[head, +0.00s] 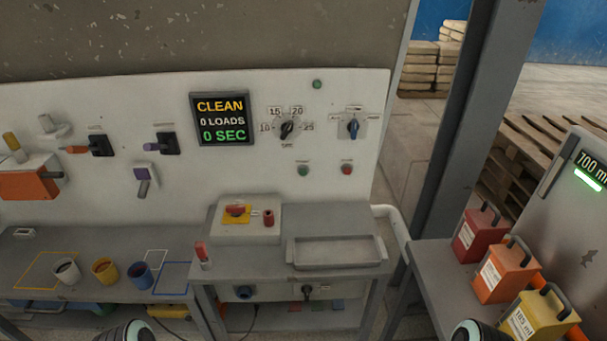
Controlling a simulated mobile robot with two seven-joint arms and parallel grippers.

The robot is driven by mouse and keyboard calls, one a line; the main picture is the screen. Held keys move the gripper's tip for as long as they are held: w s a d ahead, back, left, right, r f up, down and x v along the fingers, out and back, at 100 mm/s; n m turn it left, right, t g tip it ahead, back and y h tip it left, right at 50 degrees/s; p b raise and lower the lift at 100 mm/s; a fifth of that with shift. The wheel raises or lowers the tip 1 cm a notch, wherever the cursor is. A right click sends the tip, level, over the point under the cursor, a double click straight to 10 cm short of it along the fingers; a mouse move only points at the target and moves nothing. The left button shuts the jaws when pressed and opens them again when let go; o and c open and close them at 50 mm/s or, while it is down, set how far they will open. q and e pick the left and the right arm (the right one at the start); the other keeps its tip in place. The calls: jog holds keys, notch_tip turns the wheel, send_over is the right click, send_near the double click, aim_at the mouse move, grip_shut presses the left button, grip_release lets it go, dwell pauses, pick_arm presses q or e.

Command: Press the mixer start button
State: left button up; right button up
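A white upright control panel (240,170) stands ahead of me. Low on its right part sit a small green button (303,170) and a small red button (346,169), each under a small label too small to read. Above them are a timer dial (287,129) with numbers from 10 to 25 and a blue selector knob (353,128). A display (222,119) reads CLEAN, 0 LOADS, 0 SEC. Rounded parts of my arms show at the bottom edge, far from the panel. No gripper fingers show.
A box with a red knob on a yellow plate (236,211) and a shallow metal tray (337,252) are on the bench below the panel. Cups (104,270) stand at left. Red, orange and yellow canisters (507,270) stand at right beside a grey post (470,130).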

grip_shut()
dwell(1.5)
